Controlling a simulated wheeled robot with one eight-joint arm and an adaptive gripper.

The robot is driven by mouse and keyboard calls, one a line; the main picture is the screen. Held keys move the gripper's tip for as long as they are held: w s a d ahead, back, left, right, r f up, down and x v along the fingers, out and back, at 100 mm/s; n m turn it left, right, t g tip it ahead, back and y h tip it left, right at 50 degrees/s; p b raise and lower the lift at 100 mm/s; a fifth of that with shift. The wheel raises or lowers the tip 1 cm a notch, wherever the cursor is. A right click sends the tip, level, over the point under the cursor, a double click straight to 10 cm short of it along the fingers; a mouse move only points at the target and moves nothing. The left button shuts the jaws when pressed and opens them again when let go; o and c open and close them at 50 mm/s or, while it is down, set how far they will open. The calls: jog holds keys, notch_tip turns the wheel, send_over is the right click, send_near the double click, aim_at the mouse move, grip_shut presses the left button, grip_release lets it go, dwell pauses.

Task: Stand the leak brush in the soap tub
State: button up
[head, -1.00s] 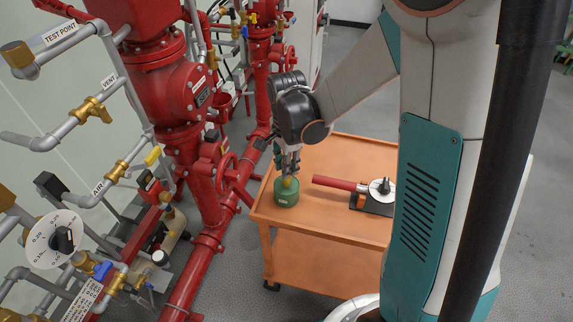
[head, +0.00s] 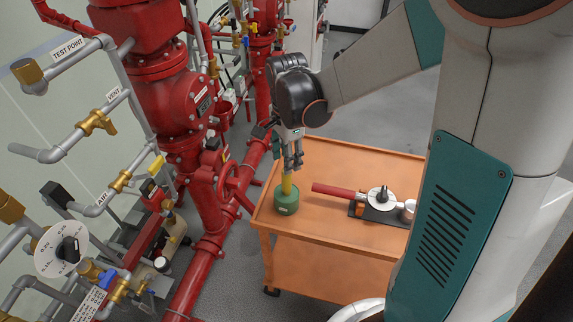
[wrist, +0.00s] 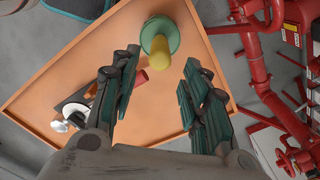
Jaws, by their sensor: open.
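The leak brush (head: 286,185), with a yellow handle, stands upright in the green soap tub (head: 286,203); its lower end is hidden inside the tub. The tub sits near the left corner of the orange cart top. In the wrist view the brush's yellow end (wrist: 160,67) points towards me, with the green tub (wrist: 174,38) behind it. My gripper (head: 293,166) is open and empty, just above the brush's handle. In the wrist view the brush is beyond my open fingers (wrist: 158,85), not between them.
A tool with a red handle (head: 333,190) and a dial (head: 381,196) lies on the orange cart (head: 335,230), right of the tub. Red valve pipework (head: 205,190) stands close to the cart's left side. The cart's front and back are bare.

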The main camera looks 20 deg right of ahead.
jog(key=s+r+n+t+p, duration=0.1)
jog(key=s+r+n+t, duration=0.6)
jog(key=s+r+n, duration=0.7)
jog(key=shift+s+n, duration=0.45)
jog(key=shift+n, duration=0.65)
